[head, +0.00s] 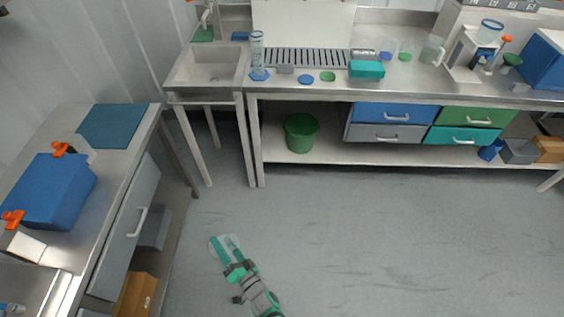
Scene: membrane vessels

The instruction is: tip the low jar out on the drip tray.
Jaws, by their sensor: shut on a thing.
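My gripper (228,248) is over the open floor at the bottom of the head view, well away from the benches. It is shut on a small, pale, see-through vessel (216,248), which looks like the low jar. The vessel is partly hidden by the green fingers, and its contents and tilt are too small to tell. The drip tray (307,58), with dark slats, is set in the far bench top, right of the sink.
The far bench (450,95) holds a tall clear cylinder (257,55), a teal box (367,69), and coloured lids near the tray. A sink (212,70) stands left of it. A left bench carries a blue container (50,190). The floor (370,230) between is clear.

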